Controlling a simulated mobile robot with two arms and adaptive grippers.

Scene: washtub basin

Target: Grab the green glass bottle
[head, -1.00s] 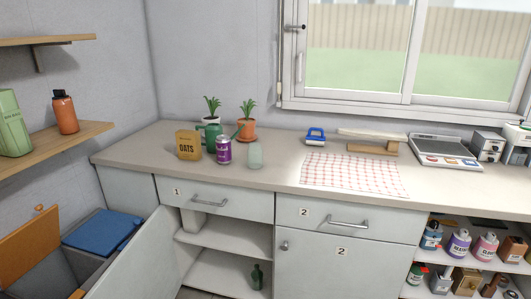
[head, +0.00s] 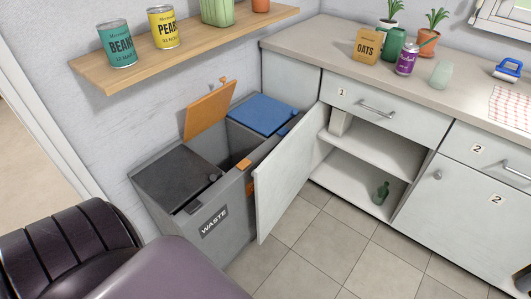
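The green glass bottle (head: 381,193) stands upright on the bottom shelf (head: 345,184) of the open cabinet under the counter, towards its right side. It is small, dark green and see-through, with a narrow neck. The cabinet door (head: 287,174) is swung open to the left of the shelves.
Waste bins (head: 205,205) stand left of the open door; one has a raised orange lid (head: 208,109). Tiled floor (head: 325,247) is clear before the cabinet. The counter (head: 395,85) holds oats, a can and plants.

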